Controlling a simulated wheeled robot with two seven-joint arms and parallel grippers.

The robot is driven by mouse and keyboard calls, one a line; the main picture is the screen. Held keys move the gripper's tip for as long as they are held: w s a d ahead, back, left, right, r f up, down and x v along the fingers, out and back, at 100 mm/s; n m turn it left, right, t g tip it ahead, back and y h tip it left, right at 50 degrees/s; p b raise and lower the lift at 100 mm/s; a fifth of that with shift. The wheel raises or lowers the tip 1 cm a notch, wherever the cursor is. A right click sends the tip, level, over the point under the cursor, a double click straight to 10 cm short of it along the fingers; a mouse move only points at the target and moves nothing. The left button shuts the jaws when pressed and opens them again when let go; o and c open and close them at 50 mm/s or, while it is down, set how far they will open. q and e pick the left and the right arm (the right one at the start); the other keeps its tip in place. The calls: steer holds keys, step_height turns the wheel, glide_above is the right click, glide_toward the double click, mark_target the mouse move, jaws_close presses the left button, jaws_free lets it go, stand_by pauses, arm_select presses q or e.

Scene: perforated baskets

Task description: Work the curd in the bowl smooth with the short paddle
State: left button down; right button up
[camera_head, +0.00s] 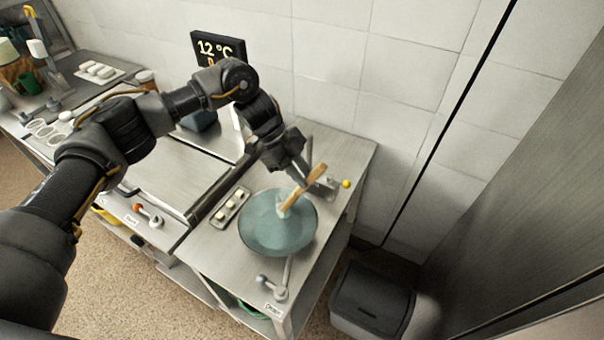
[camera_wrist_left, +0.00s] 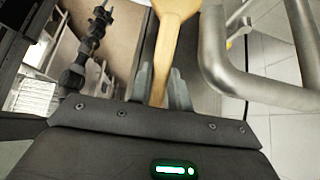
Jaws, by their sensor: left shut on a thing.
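A wide blue-green bowl (camera_head: 262,238) stands on the steel counter near its right end. Inside it I see a teal surface and a pale patch by the paddle; I cannot make out the curd's texture. My left gripper (camera_head: 306,180) is above the bowl's back right rim, shut on the short wooden paddle (camera_head: 293,199). The paddle is tilted, its lower end over or in the bowl; whether it touches the contents I cannot tell. In the left wrist view the fingers (camera_wrist_left: 160,88) clasp the narrow part of the paddle (camera_wrist_left: 174,20), which widens away from them. My right gripper is not in view.
A small tray with white pieces (camera_head: 231,207) lies left of the bowl. A lever tap (camera_head: 272,287) stands at the counter's front, and a yellow knob (camera_head: 346,184) behind right. A grey bin (camera_head: 372,300) stands on the floor. A tiled wall closes the back.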

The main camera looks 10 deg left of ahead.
arm_select(q)
steer(key=shift+r+p, duration=0.55)
steer(key=shift+r, duration=0.45)
steer(key=shift+a, duration=0.1)
steer(key=shift+w+a, duration=0.15)
steer(key=shift+a, duration=0.2)
steer(key=shift+f+b, duration=0.8)
steer(key=shift+f, duration=0.35)
steer(key=shift+w+d+b, duration=0.25)
steer(key=shift+w+b, duration=0.2)
steer(key=shift+w, duration=0.1)
